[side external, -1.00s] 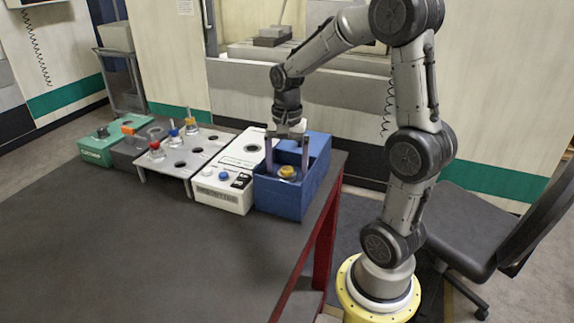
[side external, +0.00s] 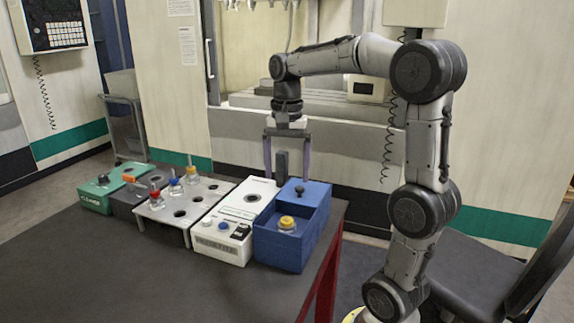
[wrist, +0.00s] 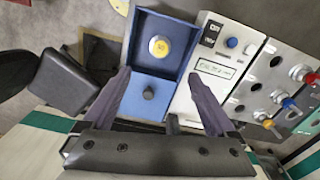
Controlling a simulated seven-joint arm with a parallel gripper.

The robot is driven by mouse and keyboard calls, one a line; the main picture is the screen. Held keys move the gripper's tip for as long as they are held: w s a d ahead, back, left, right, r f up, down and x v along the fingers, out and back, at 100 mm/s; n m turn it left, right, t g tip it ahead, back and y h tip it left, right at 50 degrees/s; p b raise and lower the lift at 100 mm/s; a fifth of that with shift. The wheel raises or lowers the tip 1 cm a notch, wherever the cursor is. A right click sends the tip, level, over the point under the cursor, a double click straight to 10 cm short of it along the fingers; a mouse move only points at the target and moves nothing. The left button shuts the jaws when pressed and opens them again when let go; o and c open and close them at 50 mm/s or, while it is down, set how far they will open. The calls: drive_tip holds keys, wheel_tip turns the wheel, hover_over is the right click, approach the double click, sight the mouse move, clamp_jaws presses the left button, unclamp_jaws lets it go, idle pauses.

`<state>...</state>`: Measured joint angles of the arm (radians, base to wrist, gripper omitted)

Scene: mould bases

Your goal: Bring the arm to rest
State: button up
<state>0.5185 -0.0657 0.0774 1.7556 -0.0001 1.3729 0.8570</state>
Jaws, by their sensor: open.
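My gripper (side external: 287,160) is open and empty, held above the back part of the blue box (side external: 277,247). In the wrist view my gripper (wrist: 168,95) shows its two fingers spread wide with nothing between them. A flask with a yellow cap (side external: 287,223) stands upright in the open front compartment of the blue box. The yellow cap also shows in the wrist view (wrist: 159,46), beyond the fingertips and apart from them. The back part of the box has a lid with a dark knob (wrist: 149,93).
A white device (side external: 222,242) with a blue button stands left of the box. A metal rack (side external: 166,217) holds red, blue and yellow-capped flasks. Dark grey and green units (side external: 100,196) sit farther left. A black chair (side external: 500,265) stands at right. The front tabletop is clear.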

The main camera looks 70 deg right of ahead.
drive_tip(key=shift+r, duration=0.55)
drive_tip(key=s+a+r+n+t, duration=0.2)
drive_tip(key=s+a+n, duration=0.25)
drive_tip(key=a, duration=0.55)
drive_tip(key=s+a+f+n+t, duration=0.3)
drive_tip(key=s+a+f+n, duration=0.2)
drive_tip(key=f+n, duration=0.3)
drive_tip(key=s+n, duration=0.1)
drive_tip(key=n, duration=0.2)
drive_tip(key=shift+a+t, duration=0.15)
drive_tip(key=shift+t, duration=0.15)
drive_tip(key=shift+r, duration=0.1)
